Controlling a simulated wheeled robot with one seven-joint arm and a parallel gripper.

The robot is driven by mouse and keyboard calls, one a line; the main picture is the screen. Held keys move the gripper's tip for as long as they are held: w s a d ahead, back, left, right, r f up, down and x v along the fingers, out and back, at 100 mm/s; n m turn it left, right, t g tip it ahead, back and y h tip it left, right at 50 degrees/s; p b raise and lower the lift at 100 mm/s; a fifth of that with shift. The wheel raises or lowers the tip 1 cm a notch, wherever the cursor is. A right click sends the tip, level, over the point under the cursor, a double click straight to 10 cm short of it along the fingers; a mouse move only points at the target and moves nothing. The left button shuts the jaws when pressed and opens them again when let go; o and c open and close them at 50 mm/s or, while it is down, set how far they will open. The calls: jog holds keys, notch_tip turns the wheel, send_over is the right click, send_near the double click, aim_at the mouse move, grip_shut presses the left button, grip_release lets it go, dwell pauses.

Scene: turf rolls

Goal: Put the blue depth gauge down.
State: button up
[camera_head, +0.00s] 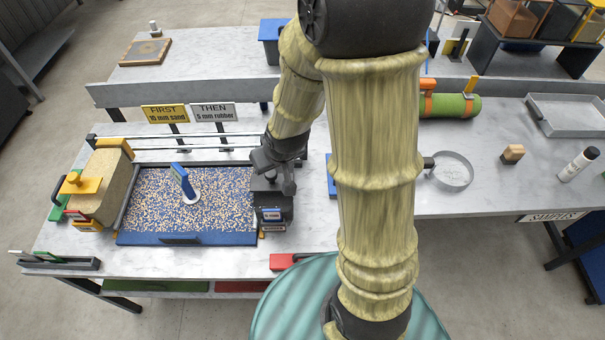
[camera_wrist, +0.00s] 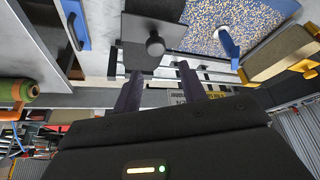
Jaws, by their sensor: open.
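The blue depth gauge (camera_head: 182,178) stands in the speckled granules of the blue-edged tray (camera_head: 190,240), left of my gripper, leaning slightly, with a white round foot on the surface. The gauge also shows in the wrist view (camera_wrist: 229,43), well to the right of my fingers. My gripper (camera_head: 274,172) is open and apart from the gauge, at the tray's right end. In the wrist view, my two dark fingers (camera_wrist: 160,82) are spread with nothing seen between them. A dark block with a round knob (camera_wrist: 152,45) lies just beyond them.
A tan block with a yellow handle (camera_head: 100,187) stands at the tray's left end. Signs reading FIRST (camera_head: 165,114) and THEN (camera_head: 213,112) stand behind the tray. A green turf roll (camera_head: 450,105) and a metal ring tool (camera_head: 452,170) lie right of my arm.

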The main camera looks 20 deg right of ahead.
jog(key=s+d+r+m+g, duration=0.1)
jog(key=s+d+r, duration=0.3)
jog(key=s, duration=0.5)
jog(key=shift+r+m+g+h, duration=0.4)
jog(key=shift+r+g, duration=0.05)
jog(key=shift+g, duration=0.25)
jog(key=shift+s, duration=0.1)
dwell(1.0)
jog(key=shift+c, duration=0.6)
